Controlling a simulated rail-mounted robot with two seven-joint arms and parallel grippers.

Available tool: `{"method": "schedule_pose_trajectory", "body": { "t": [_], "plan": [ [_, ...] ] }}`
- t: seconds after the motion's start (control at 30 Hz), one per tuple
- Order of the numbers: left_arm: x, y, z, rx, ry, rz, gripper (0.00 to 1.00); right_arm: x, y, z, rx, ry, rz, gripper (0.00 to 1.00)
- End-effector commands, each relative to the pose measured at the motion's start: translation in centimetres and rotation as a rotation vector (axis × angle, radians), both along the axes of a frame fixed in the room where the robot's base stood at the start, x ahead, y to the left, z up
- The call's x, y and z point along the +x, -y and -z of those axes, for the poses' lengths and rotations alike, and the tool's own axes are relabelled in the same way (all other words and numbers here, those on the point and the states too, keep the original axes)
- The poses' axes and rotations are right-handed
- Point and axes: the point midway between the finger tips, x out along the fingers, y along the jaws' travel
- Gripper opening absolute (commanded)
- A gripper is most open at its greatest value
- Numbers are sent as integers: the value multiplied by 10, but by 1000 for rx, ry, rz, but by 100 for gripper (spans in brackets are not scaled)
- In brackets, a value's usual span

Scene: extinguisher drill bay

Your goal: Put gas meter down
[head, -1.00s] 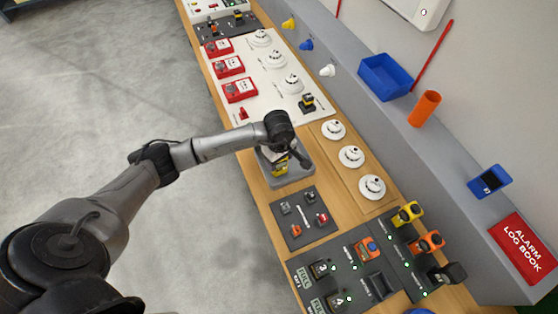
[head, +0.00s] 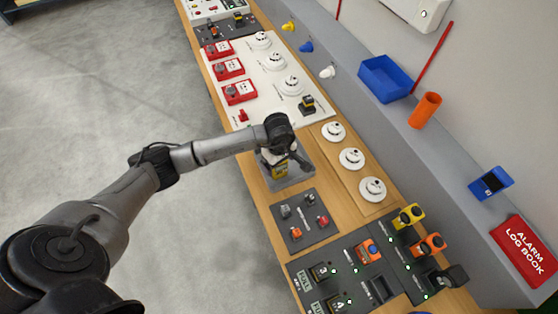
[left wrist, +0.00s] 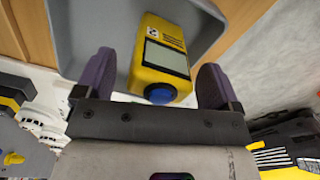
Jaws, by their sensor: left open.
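The gas meter is a yellow handheld unit with a grey screen and a blue button. In the left wrist view the gas meter (left wrist: 163,60) lies in a grey tray (left wrist: 72,22), between the two dark purple fingers of my left gripper (left wrist: 155,72). The fingers are open, with a visible gap on each side of it. In the head view my left gripper (head: 277,160) is over the grey tray (head: 297,178) on the bench, and part of the yellow meter (head: 280,171) shows below it. My right gripper is not in view.
A dark panel with small parts (head: 304,219) lies just nearer than the tray. White detectors on a wooden board (head: 352,158) stand to the right. A white board with red call points (head: 240,90) lies beyond. Yellow and orange meters (head: 409,215) stand at the near right.

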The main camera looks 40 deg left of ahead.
Motion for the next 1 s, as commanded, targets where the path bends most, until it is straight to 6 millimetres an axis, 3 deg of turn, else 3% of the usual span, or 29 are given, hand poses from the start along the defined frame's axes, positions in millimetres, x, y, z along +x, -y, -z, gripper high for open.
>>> {"method": "schedule_pose_trajectory", "body": {
  "t": [0.6,0.8,1.0],
  "plan": [
    [0,0,-101,1,1,0,88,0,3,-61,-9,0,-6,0],
    [0,0,-118,0,0,0,88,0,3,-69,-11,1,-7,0],
    [0,0,-123,0,0,0,88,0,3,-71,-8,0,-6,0]
  ]
}}
